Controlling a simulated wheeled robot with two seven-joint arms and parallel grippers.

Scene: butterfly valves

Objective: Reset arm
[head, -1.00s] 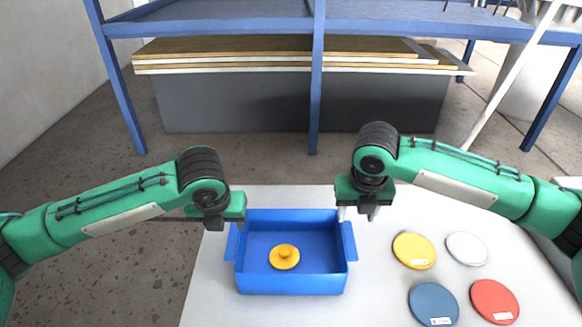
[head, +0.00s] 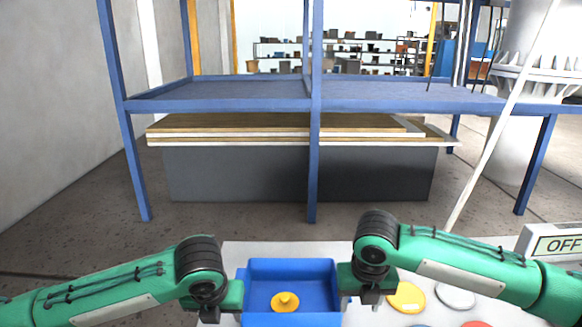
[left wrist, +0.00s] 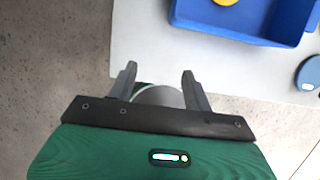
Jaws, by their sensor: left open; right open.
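My left gripper (head: 232,314) is at the left side of the blue bin (head: 291,265), low in the head view. In the left wrist view its two fingers (left wrist: 158,76) are apart with nothing between them but the table edge and floor beyond. My right gripper (head: 361,302) points down beside the bin's right side. It is open, and no object shows in it. A yellow knobbed piece (head: 285,301) lies inside the bin; part of it also shows in the left wrist view (left wrist: 226,2). The bin's front is cut off by the frame.
Right of the bin on the white table (head: 240,249) lie a yellow disc (head: 407,297), a white disc (head: 456,296) and a partly cut-off red disc (head: 474,324). A blue disc shows in the left wrist view (left wrist: 310,75). An OFF sign (head: 562,244) stands at right. A blue-framed rack (head: 313,165) stands behind.

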